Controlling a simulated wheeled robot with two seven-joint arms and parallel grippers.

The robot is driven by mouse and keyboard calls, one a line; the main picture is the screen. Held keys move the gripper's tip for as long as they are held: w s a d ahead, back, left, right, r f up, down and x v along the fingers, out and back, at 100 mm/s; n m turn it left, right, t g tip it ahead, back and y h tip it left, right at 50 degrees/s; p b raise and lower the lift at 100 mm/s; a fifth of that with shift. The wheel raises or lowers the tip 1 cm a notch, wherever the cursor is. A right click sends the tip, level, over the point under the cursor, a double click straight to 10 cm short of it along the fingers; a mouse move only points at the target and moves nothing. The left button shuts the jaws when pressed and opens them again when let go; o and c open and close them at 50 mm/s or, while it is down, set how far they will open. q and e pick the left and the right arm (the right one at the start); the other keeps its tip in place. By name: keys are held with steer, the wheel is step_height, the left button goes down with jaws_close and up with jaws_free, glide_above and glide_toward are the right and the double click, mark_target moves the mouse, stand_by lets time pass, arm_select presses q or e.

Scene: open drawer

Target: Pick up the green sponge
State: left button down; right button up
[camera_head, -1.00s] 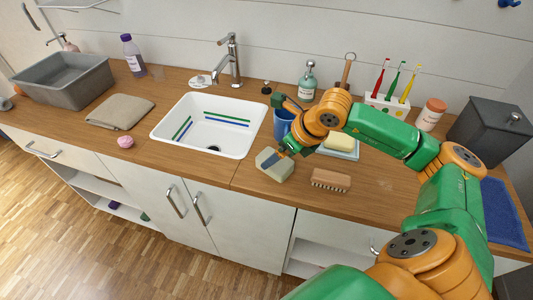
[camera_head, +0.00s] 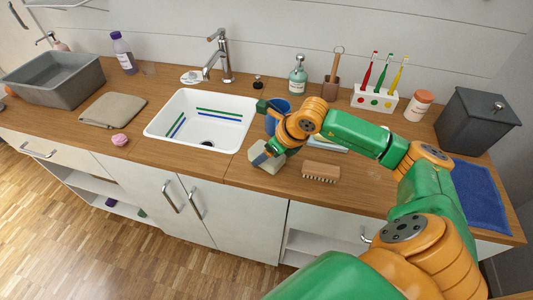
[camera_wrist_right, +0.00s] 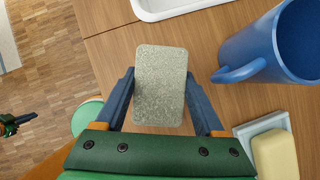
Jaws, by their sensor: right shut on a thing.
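The sponge (camera_head: 267,159), a grey-green block, is at the front of the wooden counter, right of the sink. My right gripper (camera_wrist_right: 165,97) is shut on it, with one dark blue finger against each long side. In the right wrist view the sponge (camera_wrist_right: 160,72) stands out between the fingers, its broad speckled face to the camera. I cannot tell whether it touches the counter. What seems to be my left gripper (camera_wrist_right: 18,123) shows small over the floor at the left edge of the right wrist view; its jaws are too small to read.
A wooden brush (camera_head: 321,171) lies right of the sponge. A blue mug (camera_wrist_right: 278,45) and a soap dish (camera_wrist_right: 246,131) with yellow soap (camera_wrist_right: 275,155) stand close behind. The white sink (camera_head: 158,127) is to the left. A folded cloth (camera_head: 112,109) and pink item (camera_head: 120,139) lie farther left.

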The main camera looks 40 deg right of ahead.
mark_target(262, 149)
step_height(262, 149, up, 3)
steer(key=s+r, duration=0.1)
steer(key=s+r+b, duration=0.1)
steer(key=s+r, duration=0.1)
steer(key=r, duration=0.1)
steer(key=shift+s+a+b, duration=0.35)
steer(key=s+a+r+b, duration=0.2)
steer(key=s+r+b, duration=0.2)
steer(key=s, duration=0.6)
steer(key=shift+a+r, duration=0.25)
steer(key=shift+r, duration=0.65)
